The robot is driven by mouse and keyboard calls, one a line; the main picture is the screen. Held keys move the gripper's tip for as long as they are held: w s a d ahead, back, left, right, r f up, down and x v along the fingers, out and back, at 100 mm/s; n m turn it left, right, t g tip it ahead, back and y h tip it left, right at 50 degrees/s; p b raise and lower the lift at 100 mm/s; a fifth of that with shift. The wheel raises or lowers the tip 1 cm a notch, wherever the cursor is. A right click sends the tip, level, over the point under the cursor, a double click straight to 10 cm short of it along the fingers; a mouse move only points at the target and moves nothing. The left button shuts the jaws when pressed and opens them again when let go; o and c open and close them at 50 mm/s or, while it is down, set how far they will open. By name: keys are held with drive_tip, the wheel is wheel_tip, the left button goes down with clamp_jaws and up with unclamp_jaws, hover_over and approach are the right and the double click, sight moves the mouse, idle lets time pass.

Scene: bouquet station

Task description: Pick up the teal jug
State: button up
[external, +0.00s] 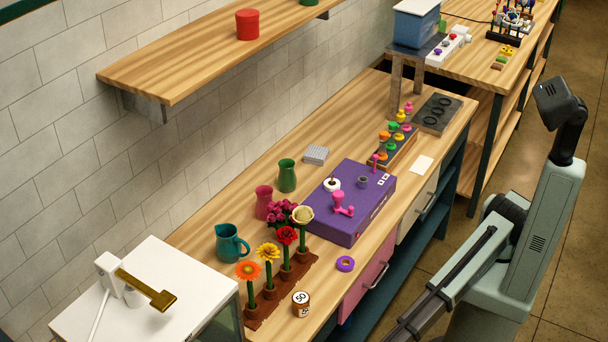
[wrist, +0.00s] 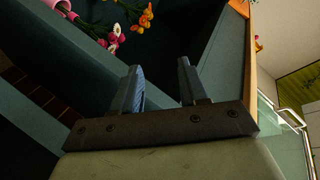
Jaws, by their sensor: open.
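The teal jug (external: 230,243) stands upright on the wooden counter, left of the row of potted flowers, its handle toward the right. It stands clear of my gripper. My gripper (wrist: 161,84) shows only in the wrist view, with its two fingers apart and nothing between them. The jug is not visible in the wrist view. In the external view my arm is at the right and lower edge, and its gripper end is out of the frame.
Potted flowers (external: 286,237) stand just right of the jug, with a pink vase (external: 264,203) and green vase (external: 287,175) behind. A white table with a faucet-like fixture (external: 150,290) is at the left. A purple box (external: 360,198) takes up the counter's middle.

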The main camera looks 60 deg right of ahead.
drive_tip(key=s+a+r+m+g+y, duration=0.1)
drive_tip(key=a+r+m+g, duration=0.2)
drive_tip(key=r, duration=1.3)
drive_tip(key=s+a+r+m+y, duration=0.1)
drive_tip(key=s+a+r+m, duration=0.35)
drive_tip(key=r, duration=1.05)
drive_tip(key=w+d+r+g, duration=0.1)
drive_tip(key=w+r, duration=0.3)
drive_tip(key=r, duration=0.4)
drive_tip(key=w+d+r+g, duration=0.15)
drive_tip(key=w+r, duration=0.25)
drive_tip(key=r, duration=0.4)
drive_tip(key=w+d+r+m+h, duration=0.1)
drive_tip(key=w+d+r, duration=0.3)
drive_tip(key=w+d, duration=0.3)
drive_tip(key=w+d+r+t+h, duration=0.1)
drive_tip(key=w+d+r+h, duration=0.1)
drive_tip(key=w+d+r, duration=0.5)
drive_tip(key=w+d+r+m+h, duration=0.15)
drive_tip(key=w+d, duration=0.35)
drive_tip(key=d, duration=0.5)
drive_tip(key=n+h, duration=0.6)
drive_tip(key=h, duration=0.5)
hover_over(248, 242)
wheel_tip(248, 242, down, 11)
drive_tip(key=shift+g, duration=0.45)
wheel_tip(248, 242, down, 13)
drive_tip(key=shift+f, duration=0.15)
